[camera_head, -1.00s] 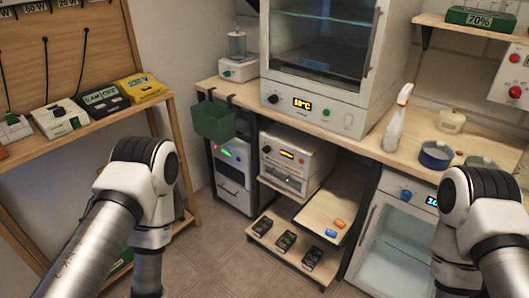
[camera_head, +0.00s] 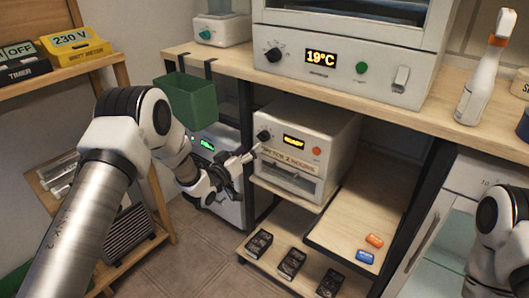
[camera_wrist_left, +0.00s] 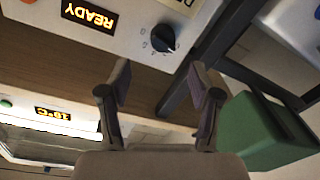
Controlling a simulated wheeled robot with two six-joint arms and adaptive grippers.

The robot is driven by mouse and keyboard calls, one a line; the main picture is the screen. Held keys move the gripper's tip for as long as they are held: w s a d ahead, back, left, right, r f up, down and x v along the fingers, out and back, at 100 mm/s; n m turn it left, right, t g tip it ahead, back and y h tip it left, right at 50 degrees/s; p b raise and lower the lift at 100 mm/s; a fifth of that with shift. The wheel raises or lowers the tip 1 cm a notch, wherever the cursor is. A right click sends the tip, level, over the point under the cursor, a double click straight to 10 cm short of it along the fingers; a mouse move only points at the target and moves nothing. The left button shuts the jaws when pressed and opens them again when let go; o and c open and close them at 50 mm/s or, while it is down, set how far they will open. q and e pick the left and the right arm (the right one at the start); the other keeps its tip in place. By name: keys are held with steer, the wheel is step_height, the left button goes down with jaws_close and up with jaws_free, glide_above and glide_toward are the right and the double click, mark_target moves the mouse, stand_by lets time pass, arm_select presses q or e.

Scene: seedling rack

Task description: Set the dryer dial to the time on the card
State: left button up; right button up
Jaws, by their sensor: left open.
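The dryer (camera_head: 335,135) is a white box on a shelf under the counter. Its lit display (camera_head: 293,142) reads READY, and its black dial (camera_head: 264,136) is at the front's left side. A pale card (camera_head: 289,160) with small orange lettering is on the front below the display; I cannot read it surely. My left gripper (camera_head: 247,157) is open and empty, just left of the dryer front, near the dial. In the left wrist view the dial (camera_wrist_left: 163,38) appears upside down beyond and between the open fingers (camera_wrist_left: 161,84), apart from them. My right gripper is out of view.
A green bin (camera_head: 190,100) hangs from the counter edge, close to my left arm. A larger machine (camera_head: 345,60) showing 19°C stands on the counter above. Several black items (camera_head: 291,262) lie on the low shelf. A wooden board (camera_head: 345,222) holds orange and blue pieces.

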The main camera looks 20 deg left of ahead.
mark_target(260, 139)
arm_select(q)
steer(key=x, duration=0.2)
steer(key=b+x, duration=0.1)
steer(key=x, duration=0.4)
steer(key=shift+a+f+b, duration=0.1)
steer(key=shift+f+b, duration=0.2)
steer(key=shift+w, duration=0.4)
steer(key=shift+r, duration=0.1)
steer(key=c, duration=1.1)
